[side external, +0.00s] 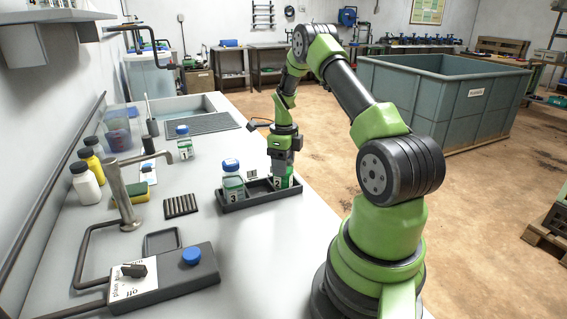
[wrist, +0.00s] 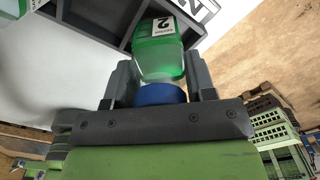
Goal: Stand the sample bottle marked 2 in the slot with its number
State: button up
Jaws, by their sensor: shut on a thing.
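The sample bottle marked 2 (wrist: 165,45) has green contents, a white label and a blue cap (wrist: 160,95). My gripper (wrist: 160,80) is shut on it near the cap, one finger on each side. In the side view my gripper (side external: 284,158) points down over the right end of the dark slotted rack (side external: 248,200), with the bottle (side external: 281,176) below it. In the wrist view the bottle's base overlaps the rack (wrist: 95,32), beside a white number plate (wrist: 196,8) reading 2. I cannot tell whether the base touches the slot floor.
Bottle 3 (side external: 232,182) stands at the rack's left end. Bottle 1 (side external: 184,143) stands farther back on the bench. A tap (side external: 124,190), a ribbed dark pad (side external: 181,206) and a switch box (side external: 165,280) lie left of the rack. The bench in front of the rack is clear.

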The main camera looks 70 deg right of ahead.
jog(key=o, duration=1)
jog(key=shift+f, duration=0.1)
